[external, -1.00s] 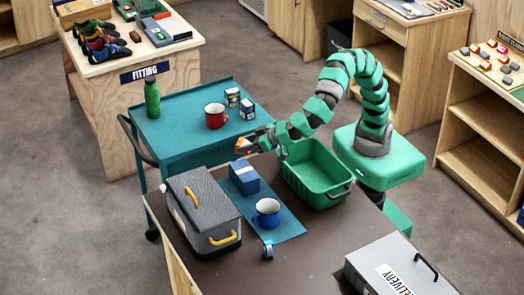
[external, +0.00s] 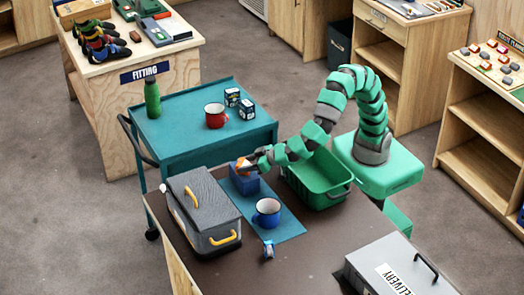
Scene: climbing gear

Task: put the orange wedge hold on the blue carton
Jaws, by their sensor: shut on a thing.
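The orange wedge hold (external: 242,164) is at the tip of my gripper (external: 249,163), which is shut on it. The hold is at the top of the blue carton (external: 245,184); I cannot tell whether it touches the carton or is just above it. The carton stands on a blue mat (external: 284,226) on the dark table. My gripper reaches in from the right and hides part of the hold and of the carton's top.
A blue mug (external: 267,212) stands on the mat near the carton. A grey case (external: 205,212) with yellow handles is close on the left. A green crate (external: 317,178) lies under my arm on the right. A teal cart (external: 180,135) with a red mug (external: 215,115) is behind.

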